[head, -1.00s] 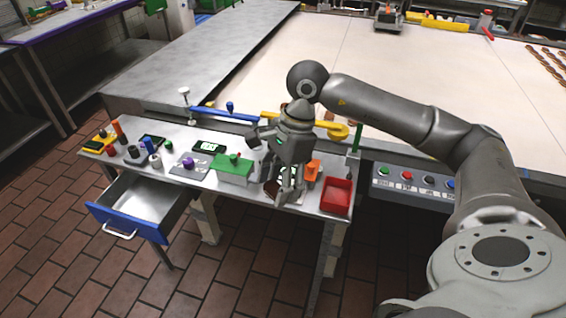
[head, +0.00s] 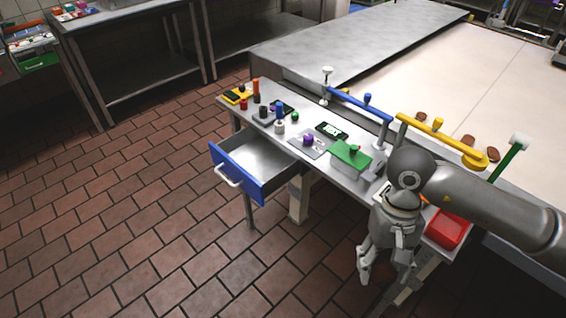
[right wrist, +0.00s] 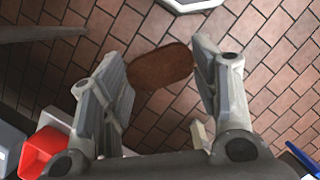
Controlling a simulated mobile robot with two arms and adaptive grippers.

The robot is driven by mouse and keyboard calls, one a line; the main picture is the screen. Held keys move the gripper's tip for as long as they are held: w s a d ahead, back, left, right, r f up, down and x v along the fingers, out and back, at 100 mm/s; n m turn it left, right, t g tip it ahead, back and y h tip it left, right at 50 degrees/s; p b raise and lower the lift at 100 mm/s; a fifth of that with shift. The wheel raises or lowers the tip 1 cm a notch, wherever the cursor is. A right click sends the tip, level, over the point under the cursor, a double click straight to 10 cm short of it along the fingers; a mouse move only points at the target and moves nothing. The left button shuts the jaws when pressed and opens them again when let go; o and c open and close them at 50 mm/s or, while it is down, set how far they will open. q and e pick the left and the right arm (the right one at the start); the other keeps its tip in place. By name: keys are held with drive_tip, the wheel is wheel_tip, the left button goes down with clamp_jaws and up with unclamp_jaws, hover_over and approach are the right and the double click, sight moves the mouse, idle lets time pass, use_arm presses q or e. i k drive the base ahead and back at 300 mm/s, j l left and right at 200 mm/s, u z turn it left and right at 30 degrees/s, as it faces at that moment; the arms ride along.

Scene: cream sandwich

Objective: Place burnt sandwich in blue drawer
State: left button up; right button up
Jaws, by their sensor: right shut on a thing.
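My right gripper (head: 387,268) hangs in front of the table's front edge, over the floor, at the lower right of the head view. In the right wrist view its fingers (right wrist: 165,80) are shut on a dark brown oval sandwich (right wrist: 160,67). I cannot make out the sandwich in the head view. The blue drawer (head: 236,179) is pulled out from the left part of the table and looks empty inside. My right gripper is to the right of the drawer, apart from it. My left gripper is not in view.
The metal table (head: 349,180) carries a green box (head: 350,158), a red bin (head: 447,232), a phone-like device (head: 331,131) and several small coloured cylinders. Brown sandwiches (head: 467,142) lie on the pale surface behind. The tiled floor before the drawer is clear.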

sight(262, 163)
drive_tip(key=i+j+z, duration=0.15)
drive_tip(key=z, duration=0.25)
drive_tip(key=i+j+z, duration=0.1)
drive_tip(key=j+z, duration=0.15)
drive_tip(key=z, duration=0.15)
drive_tip(key=i+j+z, duration=0.1)
drive_tip(key=j+z, duration=0.15)
drive_tip(key=z, duration=0.2)
drive_tip(key=j+z, duration=0.25)
drive_tip(key=z, duration=0.15)
drive_tip(key=j+z, duration=0.15)
drive_tip(key=j, duration=0.65)
drive_tip(key=j+z, duration=0.2)
drive_tip(key=j, duration=0.65)
drive_tip(key=k+j+z, duration=0.15)
drive_tip(key=j, duration=1.45)
drive_tip(key=k, duration=0.05)
